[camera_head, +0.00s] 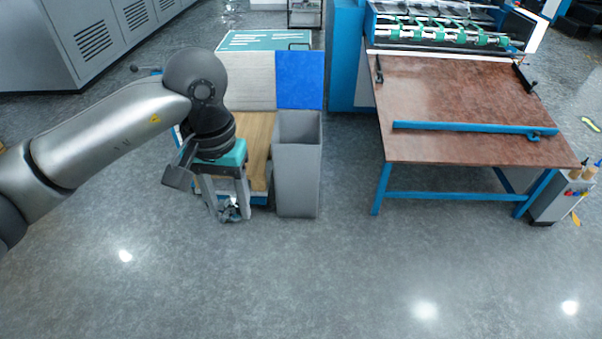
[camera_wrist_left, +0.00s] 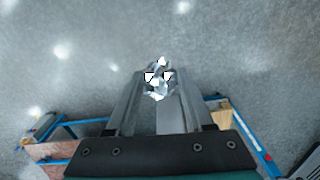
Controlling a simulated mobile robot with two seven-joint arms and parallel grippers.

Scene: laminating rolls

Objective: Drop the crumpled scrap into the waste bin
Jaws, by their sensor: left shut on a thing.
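The crumpled scrap (camera_head: 230,213) is a small, shiny, silvery-grey wad. My left gripper (camera_head: 230,208) is shut on it, fingers pointing down, and holds it above the floor. In the left wrist view the scrap (camera_wrist_left: 158,80) sits between the two fingertips (camera_wrist_left: 158,92). The waste bin (camera_head: 297,180) is a tall grey box, open at the top, just right of my left gripper in the head view. The gripper is apart from the bin in the picture, with its fingertips level with the bin's lower part. My right gripper is not in view.
A wooden-topped cart (camera_head: 259,150) stands behind the gripper, left of the bin. A blue panel (camera_head: 299,80) rises behind the bin. A brown-topped table (camera_head: 450,90) with blue legs stands at the right. The floor in front is clear.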

